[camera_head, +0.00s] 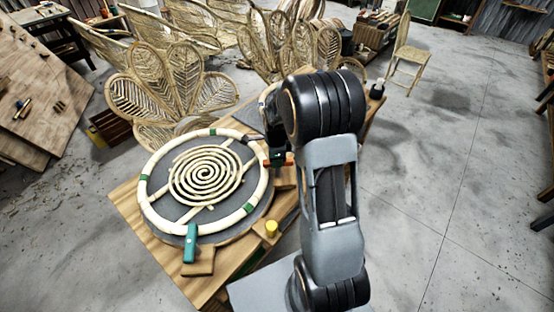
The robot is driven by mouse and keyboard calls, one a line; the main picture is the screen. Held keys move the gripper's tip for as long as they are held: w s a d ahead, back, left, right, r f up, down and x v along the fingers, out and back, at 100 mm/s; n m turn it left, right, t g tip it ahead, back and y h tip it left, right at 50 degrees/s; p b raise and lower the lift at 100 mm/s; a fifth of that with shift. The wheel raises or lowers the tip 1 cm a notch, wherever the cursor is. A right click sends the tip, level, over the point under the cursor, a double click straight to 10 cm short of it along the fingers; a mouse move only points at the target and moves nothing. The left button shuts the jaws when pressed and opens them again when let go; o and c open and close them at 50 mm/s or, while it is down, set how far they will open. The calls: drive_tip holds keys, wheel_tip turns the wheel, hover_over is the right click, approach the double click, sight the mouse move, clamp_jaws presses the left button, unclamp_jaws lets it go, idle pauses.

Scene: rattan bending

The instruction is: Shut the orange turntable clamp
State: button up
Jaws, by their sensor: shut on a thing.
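The orange turntable clamp (287,160) is at the right edge of the round dark turntable (220,225), on a small wooden block. My gripper (275,152) reaches down to it from above and appears shut on its orange part. The dark fingers and my arm hide some of the clamp, so I cannot tell exactly how its lever stands. A pale rattan ring (148,211) with green bands and a coiled spiral (204,178) inside lies on the turntable.
A teal clamp (190,243) stands at the turntable's near edge on a wooden block. A yellow knob (271,227) sits on the wooden bench (160,258) at right. Woven rattan chairs (170,95) stand behind. The floor at right is clear.

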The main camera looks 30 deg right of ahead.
drive_tip(key=shift+w, duration=0.1)
idle(0.5)
drive_tip(key=o, duration=0.9)
drive_tip(key=shift+r, duration=0.1)
wheel_tip(320, 180, up, 14)
drive_tip(key=shift+f, duration=0.15)
idle(0.4)
